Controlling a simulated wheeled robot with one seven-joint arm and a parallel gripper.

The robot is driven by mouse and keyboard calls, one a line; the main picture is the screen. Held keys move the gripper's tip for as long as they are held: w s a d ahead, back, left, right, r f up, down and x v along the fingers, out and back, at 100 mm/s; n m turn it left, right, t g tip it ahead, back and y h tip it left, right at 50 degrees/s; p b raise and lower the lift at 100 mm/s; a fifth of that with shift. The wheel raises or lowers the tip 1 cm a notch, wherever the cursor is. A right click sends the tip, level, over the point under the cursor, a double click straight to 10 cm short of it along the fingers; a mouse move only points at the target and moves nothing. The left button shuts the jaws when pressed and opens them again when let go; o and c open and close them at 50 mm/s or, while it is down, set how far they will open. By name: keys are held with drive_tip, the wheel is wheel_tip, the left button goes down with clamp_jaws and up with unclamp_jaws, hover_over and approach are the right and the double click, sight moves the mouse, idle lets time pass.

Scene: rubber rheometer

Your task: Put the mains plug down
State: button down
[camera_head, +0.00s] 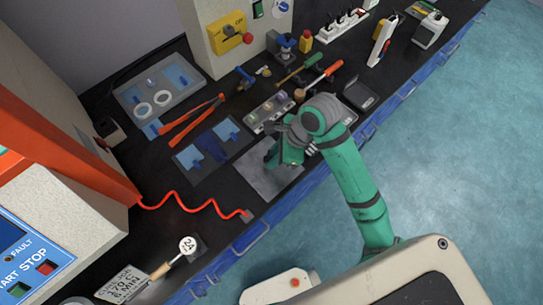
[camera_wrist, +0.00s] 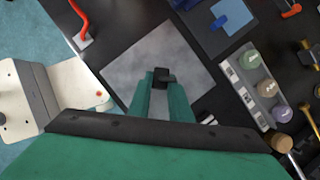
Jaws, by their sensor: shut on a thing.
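My gripper (camera_head: 283,156) is over the grey square plate (camera_head: 262,182) near the front edge of the black bench. In the wrist view, the green fingers of my gripper (camera_wrist: 161,88) are shut on a small black thing, which I take to be the mains plug (camera_wrist: 161,76). The plug shows against the grey plate (camera_wrist: 135,55), around the plate's middle in that view. I cannot tell whether the plug touches the plate or hangs above it. In the head view my gripper hides the plug.
Blue-padded trays (camera_head: 207,148) and red-handled pliers (camera_head: 192,120) lie to the left. A rack of round samples (camera_head: 268,112) stands just behind my gripper. A red coiled cord (camera_head: 190,203) runs to the left of the plate. A white power strip (camera_head: 342,25) is at the back.

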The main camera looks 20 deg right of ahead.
drive_tip(key=c, duration=1.6)
unclamp_jaws()
drive_tip(key=shift+a, duration=0.1)
